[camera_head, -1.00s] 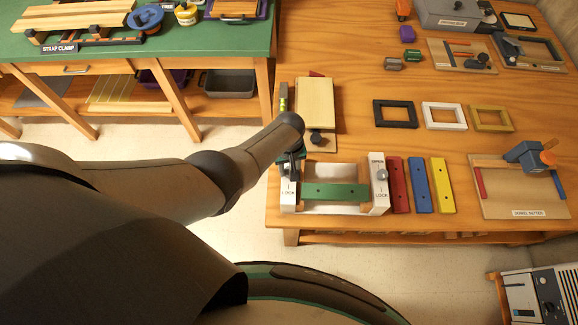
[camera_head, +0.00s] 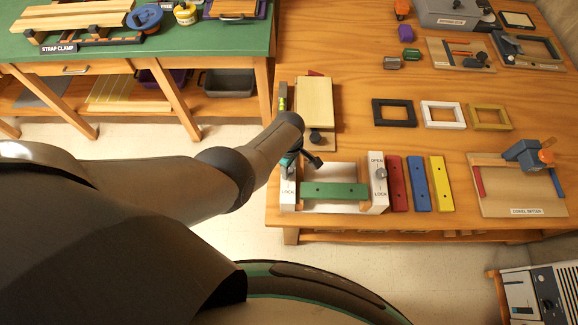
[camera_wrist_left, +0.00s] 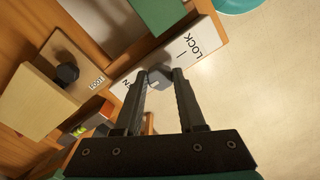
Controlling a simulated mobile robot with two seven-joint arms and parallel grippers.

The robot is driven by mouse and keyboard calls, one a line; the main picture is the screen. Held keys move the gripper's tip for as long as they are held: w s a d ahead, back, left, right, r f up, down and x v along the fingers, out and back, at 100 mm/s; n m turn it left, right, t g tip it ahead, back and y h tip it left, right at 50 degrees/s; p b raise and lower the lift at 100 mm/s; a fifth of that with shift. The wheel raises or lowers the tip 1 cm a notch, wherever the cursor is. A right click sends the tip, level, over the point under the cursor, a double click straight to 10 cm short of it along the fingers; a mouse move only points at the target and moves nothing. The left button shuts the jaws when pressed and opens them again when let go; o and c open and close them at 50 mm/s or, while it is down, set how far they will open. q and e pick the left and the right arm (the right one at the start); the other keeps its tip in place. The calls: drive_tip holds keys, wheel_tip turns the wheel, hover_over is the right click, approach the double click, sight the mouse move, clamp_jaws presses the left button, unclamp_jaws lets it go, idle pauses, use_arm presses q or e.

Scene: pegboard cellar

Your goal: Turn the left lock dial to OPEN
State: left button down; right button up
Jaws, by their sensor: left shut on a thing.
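The lock fixture has a white left block (camera_head: 288,190) and a white right block (camera_head: 378,199), with a green bar (camera_head: 334,191) between them. The left lock dial (camera_wrist_left: 159,76) is a small grey knob on the left block. My left gripper (camera_wrist_left: 160,78) has its fingers closed on either side of it. LOCK reads clearly on one side of the dial; most of OPEN is hidden behind a finger. In the head view, my arm covers this dial, and the left gripper (camera_head: 305,160) shows partly. The right dial (camera_head: 381,174) sits between OPEN and LOCK. My right gripper is not in view.
Red (camera_head: 397,184), blue (camera_head: 418,184) and yellow (camera_head: 441,184) bars lie right of the fixture. A board with a pale block (camera_head: 315,101) stands just behind it. Three frames, including a black one (camera_head: 394,113), lie farther back. The table's front edge is close.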

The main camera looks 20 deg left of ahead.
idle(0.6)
use_arm(q)
drive_tip(key=c, duration=0.5)
unclamp_jaws()
drive_tip(key=shift+r, duration=0.1)
wheel_tip(320, 180, up, 5)
drive_tip(key=p, duration=0.4)
wheel_tip(320, 180, up, 10)
idle(0.5)
